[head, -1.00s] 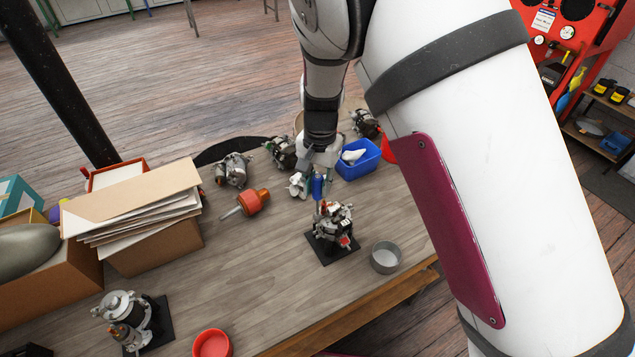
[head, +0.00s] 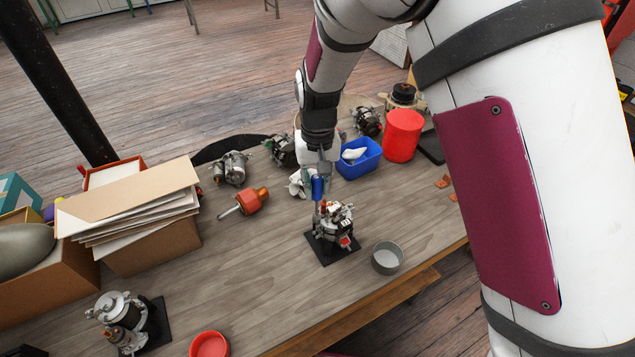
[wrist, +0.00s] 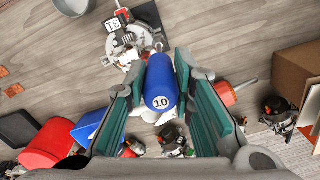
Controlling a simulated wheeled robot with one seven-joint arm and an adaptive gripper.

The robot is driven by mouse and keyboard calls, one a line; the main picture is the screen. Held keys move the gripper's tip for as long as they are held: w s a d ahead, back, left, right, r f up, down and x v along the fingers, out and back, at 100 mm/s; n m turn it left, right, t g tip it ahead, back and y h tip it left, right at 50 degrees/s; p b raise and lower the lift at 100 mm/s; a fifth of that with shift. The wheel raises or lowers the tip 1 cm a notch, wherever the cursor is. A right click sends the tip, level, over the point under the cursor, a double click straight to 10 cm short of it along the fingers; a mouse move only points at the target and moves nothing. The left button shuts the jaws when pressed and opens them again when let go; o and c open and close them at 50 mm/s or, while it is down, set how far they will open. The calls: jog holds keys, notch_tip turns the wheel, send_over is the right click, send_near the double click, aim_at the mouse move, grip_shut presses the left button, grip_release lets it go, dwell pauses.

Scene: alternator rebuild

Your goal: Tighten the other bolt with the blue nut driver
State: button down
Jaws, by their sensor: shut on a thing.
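My gripper (head: 318,178) is shut on the blue nut driver (head: 317,188), whose handle points up. In the wrist view the blue handle (wrist: 160,85), marked 10, sits between the green finger pads. The driver is at the back left edge of an alternator assembly (head: 335,224) on a black base plate (head: 343,252). The driver's tip and the bolts are too small or hidden, so I cannot tell whether the tip touches a bolt.
An orange-handled driver (head: 252,201) lies to the left. A grey cup (head: 388,258) stands right of the assembly. A blue bin (head: 358,160), a red cylinder (head: 402,136) and several alternators are behind. Boxes (head: 150,245) stand left. A second assembly (head: 125,322) is at front left.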

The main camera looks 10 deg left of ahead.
jog(key=shift+f, duration=0.5)
dwell(0.4)
jog(key=m+p, duration=0.1)
jog(key=m, duration=0.3)
jog(key=shift+s+r+m+p, duration=0.1)
jog(key=shift+s+m+p, duration=0.05)
jog(key=shift+m+p, duration=0.2)
jog(key=m, duration=0.4)
jog(key=shift+w+a, duration=0.1)
jog(key=shift+w, duration=0.1)
jog(key=m, duration=0.3)
jog(key=shift+m, duration=0.25)
jog(key=shift+m, duration=1.1)
jog(key=m, duration=0.4)
jog(key=shift+w+m, duration=0.1)
jog(key=shift+m, duration=0.2)
